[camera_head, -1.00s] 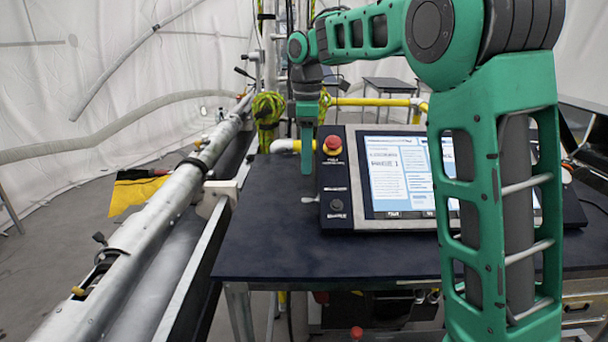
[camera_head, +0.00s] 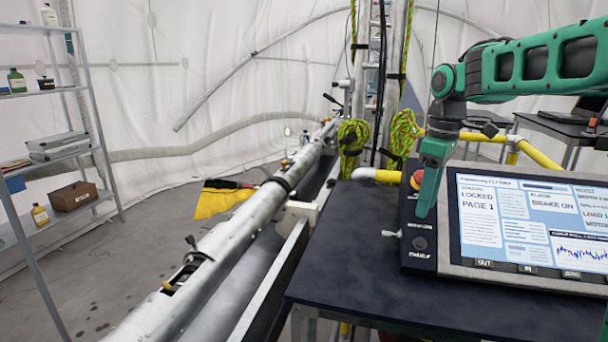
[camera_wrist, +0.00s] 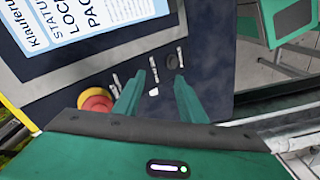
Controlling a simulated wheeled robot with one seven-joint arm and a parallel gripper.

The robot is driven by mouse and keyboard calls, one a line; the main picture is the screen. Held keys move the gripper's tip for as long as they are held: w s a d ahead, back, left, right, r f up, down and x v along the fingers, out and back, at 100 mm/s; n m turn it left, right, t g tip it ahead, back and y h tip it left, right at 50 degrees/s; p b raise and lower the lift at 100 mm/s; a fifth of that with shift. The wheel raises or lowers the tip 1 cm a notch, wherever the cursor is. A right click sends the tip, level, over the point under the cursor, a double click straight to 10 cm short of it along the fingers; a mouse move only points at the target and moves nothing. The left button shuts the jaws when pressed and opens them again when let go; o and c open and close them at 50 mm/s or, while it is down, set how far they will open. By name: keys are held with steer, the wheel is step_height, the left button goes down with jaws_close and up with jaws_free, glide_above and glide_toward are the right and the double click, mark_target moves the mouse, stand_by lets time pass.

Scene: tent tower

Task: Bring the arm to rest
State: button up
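My arm is green and grey and reaches in from the right in the head view. My gripper (camera_head: 428,200) hangs down in front of the left side of a control console (camera_head: 418,240) on a dark table. In the wrist view its two green fingers (camera_wrist: 158,95) are apart with nothing held between them. The console's switches and a red emergency stop button (camera_wrist: 96,101) show beyond the fingers. I cannot tell the distance from the fingertips to the panel.
The console screen (camera_head: 530,220) reads "LOCKED" and "BRAKE ON". A long metal pipe assembly (camera_head: 230,218) runs along the table's left side. Yellow-green ropes (camera_head: 353,135) hang behind the table (camera_head: 400,300). A shelf rack (camera_head: 80,135) stands at far left, with open floor before it.

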steer(key=s+d+f+m, duration=0.3)
steer(key=s+f+m, duration=0.1)
steer(key=s, duration=0.6)
steer(key=s+d+f+m, duration=0.4)
steer(key=s+m, duration=0.3)
steer(key=s, duration=0.4)
steer(key=s+d+f+m, duration=0.4)
steer(key=s+f+m, duration=0.1)
steer(key=s, duration=0.6)
steer(key=shift+s+f, duration=0.15)
steer(key=shift+f, duration=0.3)
